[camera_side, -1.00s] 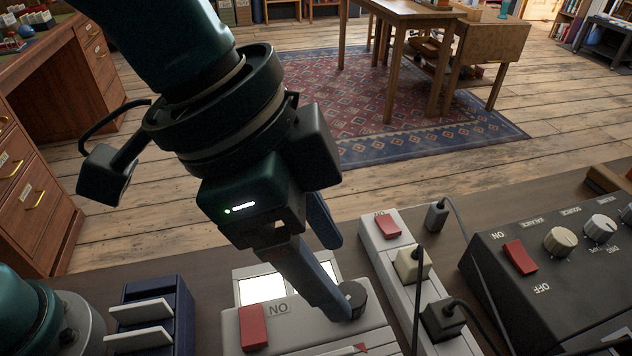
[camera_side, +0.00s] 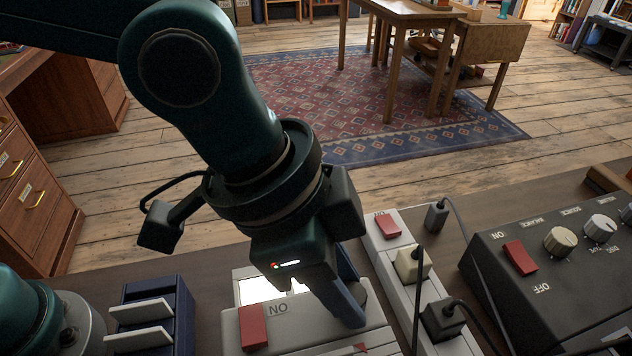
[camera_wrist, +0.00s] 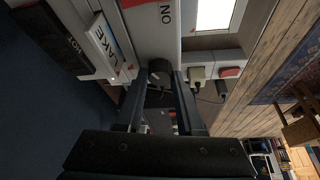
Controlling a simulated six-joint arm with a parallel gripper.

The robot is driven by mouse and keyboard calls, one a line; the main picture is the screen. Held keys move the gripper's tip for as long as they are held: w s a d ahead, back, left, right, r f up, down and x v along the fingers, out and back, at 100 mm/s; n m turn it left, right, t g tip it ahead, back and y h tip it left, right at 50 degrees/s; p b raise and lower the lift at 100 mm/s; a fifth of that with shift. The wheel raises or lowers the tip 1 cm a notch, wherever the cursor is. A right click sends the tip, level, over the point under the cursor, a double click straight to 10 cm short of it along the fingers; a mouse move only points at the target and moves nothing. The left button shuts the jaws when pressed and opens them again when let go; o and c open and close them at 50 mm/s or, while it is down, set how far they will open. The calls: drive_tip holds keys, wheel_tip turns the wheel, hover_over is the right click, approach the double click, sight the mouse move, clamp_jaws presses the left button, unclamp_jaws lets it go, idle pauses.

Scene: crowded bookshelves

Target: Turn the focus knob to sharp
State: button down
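The dark round focus knob (camera_wrist: 159,68) is on the right part of a light grey device (camera_side: 290,338), which has a red switch and a lit white screen (camera_side: 262,289). My gripper (camera_wrist: 161,76) reaches down to the knob with one finger on each side of it. In the wrist view the knob fills the space between the fingertips, and the gripper looks shut on it. In the side view the front finger hides most of the knob. The knob's pointer and the picture on the screen cannot be made out.
Close right of the device is a power strip (camera_side: 383,258) with a red switch, plugs and cables. A dark control box (camera_side: 545,290) with knobs stands farther right. A blue rack (camera_side: 150,305) with white slides stands at left. Labelled pieces (camera_wrist: 104,42) lie near the gripper.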

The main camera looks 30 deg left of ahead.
drive_tip(key=shift+m, duration=0.3)
drive_tip(key=shift+w+m+g+h, duration=0.15)
drive_tip(key=shift+m+g, duration=0.45)
drive_tip(key=shift+m, duration=0.8)
drive_tip(key=shift+w+m+g+h, duration=0.1)
drive_tip(key=shift+m+g+h, duration=0.15)
drive_tip(key=shift+m+g, duration=0.75)
drive_tip(key=shift+m+t, duration=0.4)
drive_tip(key=shift+m, duration=0.1)
drive_tip(key=c, duration=0.5)
unclamp_jaws()
drive_tip(key=shift+s, duration=0.1)
drive_tip(key=shift+v, duration=2.65)
